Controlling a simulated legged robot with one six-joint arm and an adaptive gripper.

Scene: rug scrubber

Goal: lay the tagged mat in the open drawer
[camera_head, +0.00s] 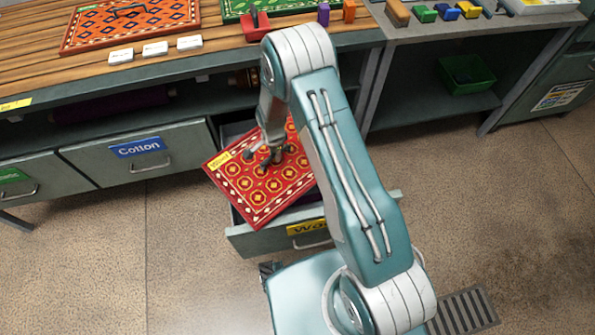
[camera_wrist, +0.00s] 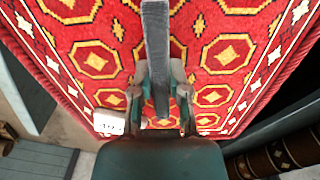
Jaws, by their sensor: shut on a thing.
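A red patterned mat (camera_head: 255,190) with a yellow tag (camera_head: 219,158) at its upper left corner is over the open drawer (camera_head: 262,240). The drawer's front has a yellow label, partly hidden by my arm. The mat lies turned at an angle to the drawer, and its left corner sticks out past the drawer's left side. My gripper (camera_head: 268,157) is shut on the mat's grey bar-like handle (camera_wrist: 155,50), between the fingers (camera_wrist: 160,105) in the wrist view. The mat (camera_wrist: 228,52) fills most of that view. Whether it touches the drawer rim cannot be told.
A closed drawer labelled Cotton (camera_head: 138,150) is to the left. The wooden worktop (camera_head: 35,60) above holds an orange mat (camera_head: 130,22), a green mat (camera_head: 285,8) and several white cards. A grey bench (camera_head: 450,35) stands at right. The floor in front is clear apart from a grate (camera_head: 462,312).

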